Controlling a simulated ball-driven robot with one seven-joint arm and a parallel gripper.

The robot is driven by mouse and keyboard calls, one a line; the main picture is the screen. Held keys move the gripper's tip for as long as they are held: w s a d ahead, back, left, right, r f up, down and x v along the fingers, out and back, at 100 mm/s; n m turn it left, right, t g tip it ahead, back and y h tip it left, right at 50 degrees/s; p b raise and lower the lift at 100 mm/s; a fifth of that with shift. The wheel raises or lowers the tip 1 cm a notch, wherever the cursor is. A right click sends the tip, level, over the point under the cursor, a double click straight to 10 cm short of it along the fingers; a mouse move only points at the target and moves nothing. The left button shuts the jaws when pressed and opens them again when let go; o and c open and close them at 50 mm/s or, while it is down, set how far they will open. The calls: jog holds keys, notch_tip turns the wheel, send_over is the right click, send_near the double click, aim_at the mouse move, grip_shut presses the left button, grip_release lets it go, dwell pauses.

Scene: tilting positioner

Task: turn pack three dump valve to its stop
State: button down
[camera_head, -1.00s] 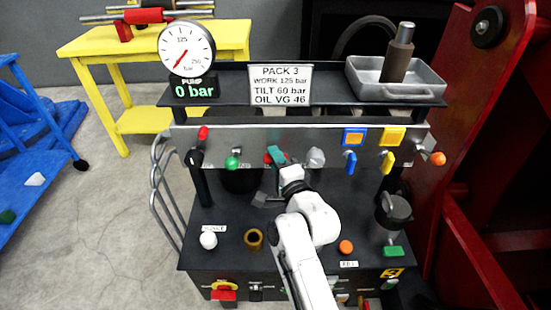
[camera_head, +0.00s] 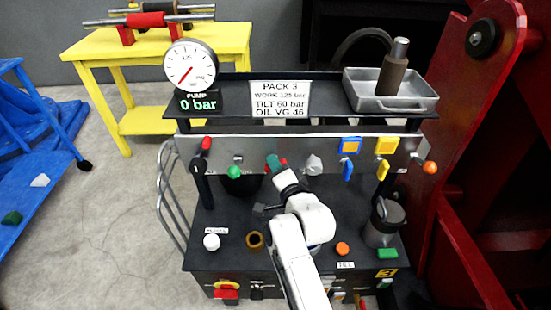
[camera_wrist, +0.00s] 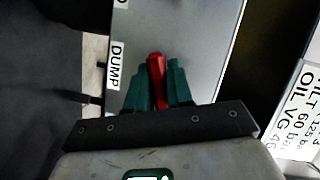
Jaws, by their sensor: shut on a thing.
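The dump valve's red handle (camera_wrist: 156,75) stands between the two green fingers of my gripper (camera_wrist: 157,88) in the wrist view, beside a white DUMP label (camera_wrist: 115,65). My gripper is shut on this handle. My white arm and wrist hide part of the panel and the bench below. The valve's body is mostly hidden behind the fingers.
A green knob (camera_head: 234,172) is left of my gripper and a grey knob (camera_head: 314,164) right of it. Blue and yellow levers sit further right. The gauge (camera_head: 190,66) stands at the upper left; its display (camera_head: 198,102) reads 0 bar. A red frame (camera_head: 490,150) borders the right.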

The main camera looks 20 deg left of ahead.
jog(key=shift+a+r+n+g+h+p, duration=0.1)
jog(key=shift+n+g+h+p, duration=0.2)
jog(key=shift+n+h+p, duration=0.55)
jog(key=n, duration=0.1)
jog(key=n+h, duration=0.1)
jog(key=n, duration=0.1)
jog(key=shift+f, duration=0.25)
jog(key=n+h+b, duration=0.1)
jog(key=n+b, duration=0.1)
jog(key=shift+f+n+h, duration=0.15)
jog(key=shift+n+h, duration=0.2)
jog(key=shift+n+h+b, duration=0.9)
jog(key=shift+n+b, duration=0.4)
jog(key=shift+b, duration=0.1)
jog(key=shift+r, duration=0.2)
jog(key=c, duration=1.1)
grip_release()
jog(key=shift+s+r, duration=0.1)
jog(key=p+v, duration=0.2)
jog(key=v, duration=0.8)
jog(key=shift+s, duration=0.45)
